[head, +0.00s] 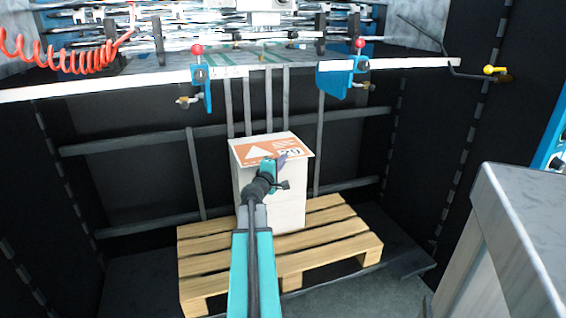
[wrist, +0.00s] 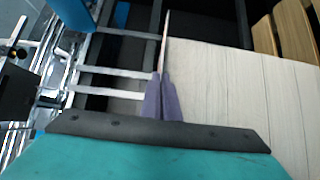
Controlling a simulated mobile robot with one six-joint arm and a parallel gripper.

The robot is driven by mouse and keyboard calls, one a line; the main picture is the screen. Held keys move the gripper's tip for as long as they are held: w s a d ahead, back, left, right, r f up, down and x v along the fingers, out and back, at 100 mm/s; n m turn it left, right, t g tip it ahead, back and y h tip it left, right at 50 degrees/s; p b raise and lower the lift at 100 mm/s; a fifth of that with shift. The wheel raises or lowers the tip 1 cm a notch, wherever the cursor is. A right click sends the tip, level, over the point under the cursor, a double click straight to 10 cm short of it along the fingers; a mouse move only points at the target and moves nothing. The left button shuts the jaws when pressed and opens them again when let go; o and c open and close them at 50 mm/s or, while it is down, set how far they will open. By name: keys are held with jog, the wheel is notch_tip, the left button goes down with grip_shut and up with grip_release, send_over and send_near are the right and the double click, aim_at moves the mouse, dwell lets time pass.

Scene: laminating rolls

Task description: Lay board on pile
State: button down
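The board (head: 257,151) is a flat pale sheet with an orange label, lying level over the pile (head: 280,208). The pile is a pale, block-like stack on a wooden pallet (head: 215,262). The board juts out slightly past the pile's front and right side. My gripper (head: 282,158) is at the board's front edge. In the wrist view my fingers (wrist: 161,80) are closed on the board's thin edge (wrist: 165,40), seen end-on. The pile's pale striped side (wrist: 240,90) lies right beside it. I cannot tell if board and pile touch.
A machine frame with a white front edge (head: 120,83) stands behind the pile, with two blue clamps with red knobs (head: 201,85) (head: 345,75). A grey metal cabinet (head: 500,240) is at the right. A red coiled hose (head: 70,58) hangs upper left.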

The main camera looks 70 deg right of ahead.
jog(key=shift+f, duration=0.15)
jog(key=c, duration=2)
grip_release()
jog(key=shift+c, duration=0.2)
jog(key=shift+r, duration=0.25)
jog(key=a+p, duration=0.2)
jog(key=a, duration=0.7)
jog(key=shift+w+a, duration=0.15)
jog(key=a+p, duration=0.1)
jog(key=p, duration=0.4)
jog(key=shift+p, duration=0.3)
jog(key=a+p, duration=0.1)
jog(key=p, duration=0.4)
jog(key=shift+a, duration=0.35)
jog(key=shift+f+p, duration=0.15)
jog(key=shift+p, duration=0.15)
